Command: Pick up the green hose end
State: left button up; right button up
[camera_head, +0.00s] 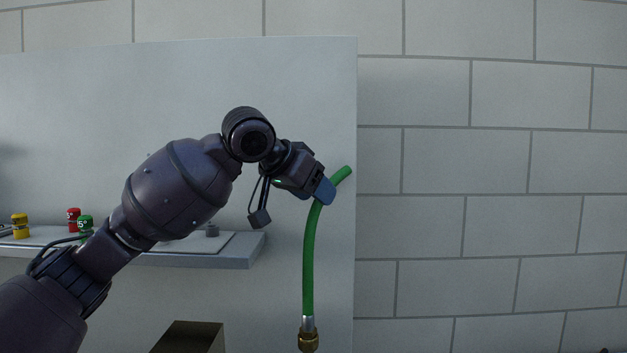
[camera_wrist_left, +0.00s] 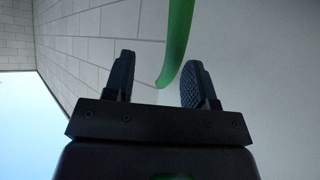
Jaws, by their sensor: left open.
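The green hose (camera_head: 309,255) stands up from a brass fitting (camera_head: 308,340) in the head view, and its top bends right to a free end (camera_head: 345,173). My left gripper (camera_head: 325,192) is at the upper bend, with its blue fingertips overlapping the hose just below the free end. In the left wrist view the green hose (camera_wrist_left: 179,40) comes down from the top edge, and its lower tip shows between the two fingers of the open left gripper (camera_wrist_left: 159,82), with gaps on both sides. Part of the hose is hidden by the fingertips in the head view. My right gripper is not in view.
A grey shelf (camera_head: 200,258) at the left holds yellow (camera_head: 20,226), red (camera_head: 73,220) and green (camera_head: 85,225) small items. A light panel (camera_head: 200,80) stands behind my arm. A dark box (camera_head: 190,338) is at the bottom. The space right of the hose is clear before a block wall (camera_head: 530,160).

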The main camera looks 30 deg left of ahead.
aim_at(308, 330)
jog(key=k+l, duration=0.3)
jog(key=k, duration=0.15)
jog(key=k+l, duration=0.35)
jog(key=k, duration=0.1)
